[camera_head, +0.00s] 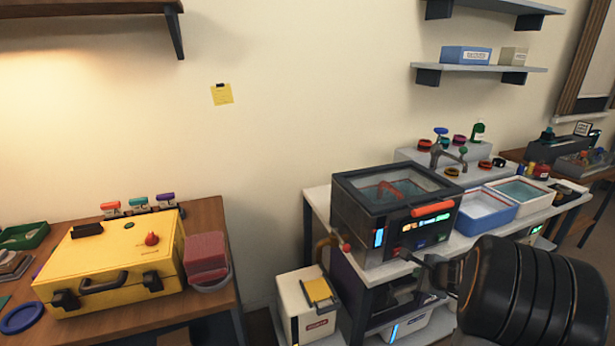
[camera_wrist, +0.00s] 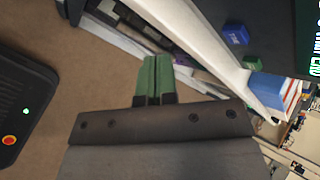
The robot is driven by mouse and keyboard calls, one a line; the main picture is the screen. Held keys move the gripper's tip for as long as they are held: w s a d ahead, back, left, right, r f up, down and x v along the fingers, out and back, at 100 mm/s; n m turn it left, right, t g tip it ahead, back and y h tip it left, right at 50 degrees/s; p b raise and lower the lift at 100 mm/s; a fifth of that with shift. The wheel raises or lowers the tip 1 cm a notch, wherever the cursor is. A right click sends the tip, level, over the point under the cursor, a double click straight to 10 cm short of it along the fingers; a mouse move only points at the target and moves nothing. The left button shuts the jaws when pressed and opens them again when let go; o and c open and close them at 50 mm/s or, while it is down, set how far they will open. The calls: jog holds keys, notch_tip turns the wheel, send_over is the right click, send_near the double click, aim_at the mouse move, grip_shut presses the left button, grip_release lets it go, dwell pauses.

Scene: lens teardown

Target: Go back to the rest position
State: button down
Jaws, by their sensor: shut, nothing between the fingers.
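My gripper (camera_wrist: 154,77) shows in the wrist view with its two green fingers together, shut and empty. Beyond the fingers are the floor and the edge of a white bench. In the head view a black ribbed part of my arm (camera_head: 535,290) stands at the lower right, in front of the bench. The gripper's fingertips are hard to make out in the head view, near the front of the bench.
A bench (camera_head: 465,243) carries a dark glass-lidded machine (camera_head: 395,215) with an orange handle, and blue and white trays. A white bin (camera_head: 306,305) stands left of it. A yellow case (camera_head: 115,262) sits on a wooden table at left. Bare floor (camera_wrist: 80,70) shows in the wrist view.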

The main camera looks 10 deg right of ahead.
jog(key=s+a+r+n+g+y+p, duration=0.2)
jog(key=s+a+n+g, duration=0.15)
jog(key=a+n, duration=0.3)
jog(key=s+a+r+n+g+y+p, duration=0.1)
jog(key=s+a+r+n+g, duration=0.1)
jog(key=s+a+n, duration=0.35)
jog(key=s+a+r+n+h+p, duration=0.1)
jog(key=s+a+r+n+p, duration=0.2)
jog(key=a+r+n, duration=0.3)
jog(key=s+a+r+n+h+p, duration=0.1)
jog(key=s+a+r+n+p, duration=0.2)
jog(key=a+r+n, duration=0.3)
jog(key=shift+a+r+h, duration=0.25)
jog(key=shift+r+h, duration=0.15)
jog(key=shift+r, duration=0.25)
